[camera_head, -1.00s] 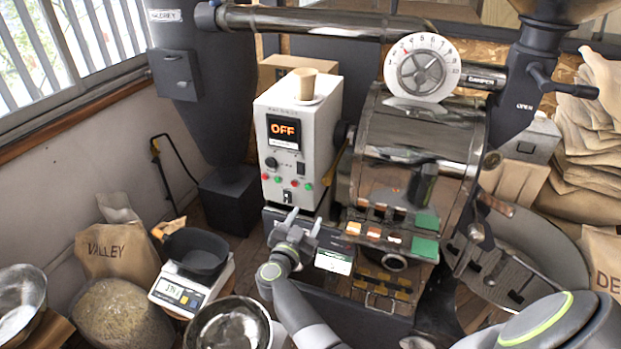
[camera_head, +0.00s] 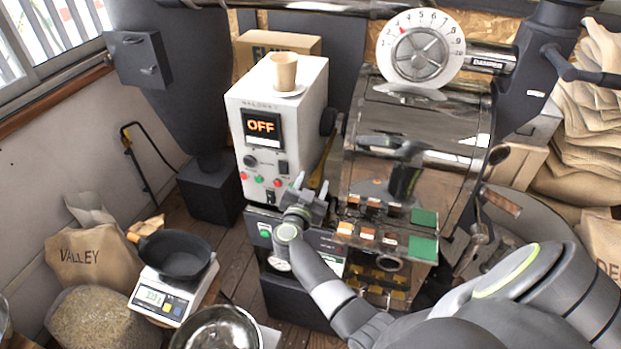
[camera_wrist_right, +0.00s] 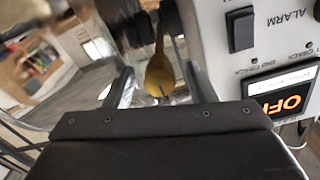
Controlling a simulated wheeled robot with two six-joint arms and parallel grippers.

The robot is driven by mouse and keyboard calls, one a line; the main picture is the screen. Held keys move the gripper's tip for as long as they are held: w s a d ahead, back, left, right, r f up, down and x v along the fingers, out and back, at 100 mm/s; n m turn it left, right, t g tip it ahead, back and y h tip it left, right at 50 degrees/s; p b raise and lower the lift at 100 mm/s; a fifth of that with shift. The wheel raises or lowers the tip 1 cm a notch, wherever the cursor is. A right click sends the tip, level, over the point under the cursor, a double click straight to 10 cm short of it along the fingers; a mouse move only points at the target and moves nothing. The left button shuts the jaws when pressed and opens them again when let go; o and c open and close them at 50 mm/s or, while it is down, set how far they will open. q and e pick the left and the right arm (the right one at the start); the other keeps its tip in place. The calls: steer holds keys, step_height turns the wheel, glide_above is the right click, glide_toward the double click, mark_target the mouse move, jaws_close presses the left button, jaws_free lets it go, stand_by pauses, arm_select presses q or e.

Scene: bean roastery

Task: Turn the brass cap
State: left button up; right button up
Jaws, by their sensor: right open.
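A brass-coloured rounded piece with a narrow neck (camera_wrist_right: 160,73) shows in the wrist view, between my two fingers in the picture. I take it for the brass cap. In the head view a thin yellow-brown part (camera_head: 321,184), likely the same piece, shows between the white control box and the roaster drum. My right gripper (camera_head: 311,181) is open before the lower right corner of the control box, its fingers pointing up and away. I cannot tell whether the fingers touch the piece. My left gripper is out of view.
The white control box (camera_head: 285,85) shows OFF and carries a paper cup (camera_head: 284,72). The shiny roaster drum (camera_head: 415,125) stands close on the right. A scale (camera_head: 163,300) with a black pan (camera_head: 177,255) and a metal bowl (camera_head: 215,330) are at lower left.

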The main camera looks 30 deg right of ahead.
steer(key=shift+s+r, duration=0.15)
steer(key=shift+a, duration=0.1)
steer(key=shift+c, duration=1)
steer(key=c, duration=0.8)
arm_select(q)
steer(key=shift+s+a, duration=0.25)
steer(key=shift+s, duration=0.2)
